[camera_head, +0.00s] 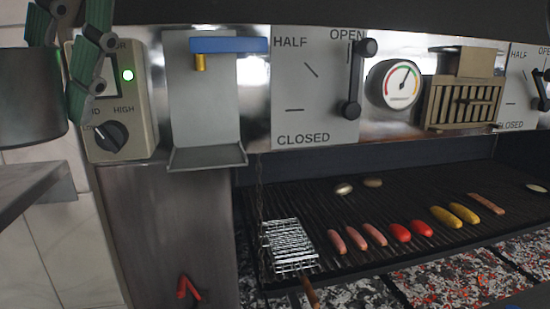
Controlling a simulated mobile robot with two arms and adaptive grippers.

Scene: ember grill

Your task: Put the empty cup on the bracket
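The cup (30,100) is dark grey and roughly upright at the left edge of the head view, partly cut off by the frame. My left gripper (62,45) has green-padded fingers at the cup's rim and right side and appears shut on its wall. The cup hangs above a grey shelf, with a gap under it. Its inside is hidden. The bracket (203,115) is a grey plate with a small ledge at its foot, right of the cup. The ledge is bare. A blue bar with a brass nozzle (200,62) sits above it. My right gripper is out of view.
The grey shelf (35,190) juts in at lower left. A control box (125,95) with a knob and green light stands between cup and bracket. Right of the bracket are a lever panel and gauge (394,85). Below lies a grill (300,200) with sausages and a wire basket.

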